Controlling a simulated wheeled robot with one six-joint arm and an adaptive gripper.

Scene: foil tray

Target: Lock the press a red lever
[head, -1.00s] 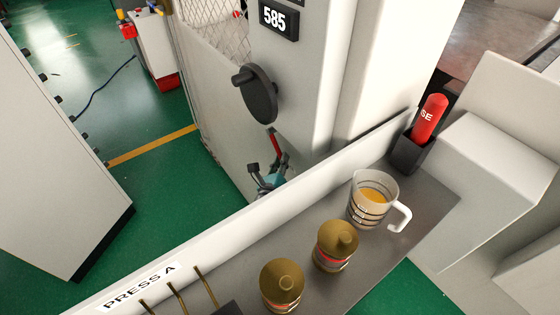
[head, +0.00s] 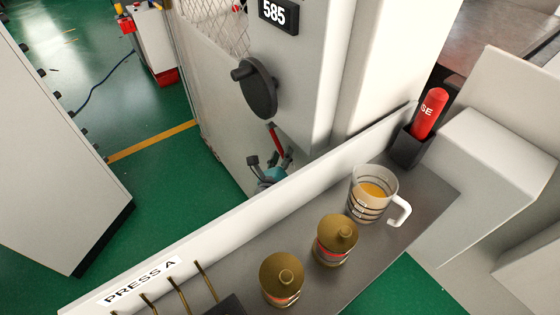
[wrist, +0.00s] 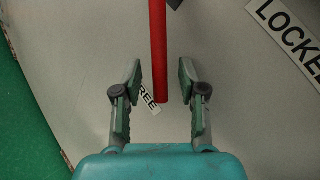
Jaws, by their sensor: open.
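The red lever (head: 276,140) is a thin rod on the side of the pale press housing, below a dark round knob. In the wrist view the red lever (wrist: 158,50) comes down from the top edge, and its lower end lies between my fingers. My gripper (wrist: 160,82) is open around it, with a gap on each side. A FREE label (wrist: 150,100) shows behind the lever's end, partly hidden. A LOCKED label (wrist: 295,38) is at the upper right, cut off by the edge. In the head view my gripper (head: 270,162) is partly hidden behind the shelf's raised edge.
A PRESS A shelf (head: 325,285) in front carries two brass-topped containers (head: 283,278) (head: 336,240), a jug (head: 372,195) of orange liquid and a red cylinder (head: 430,112) in a dark holder. The dark knob (head: 258,88) is above the lever. Green floor lies left.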

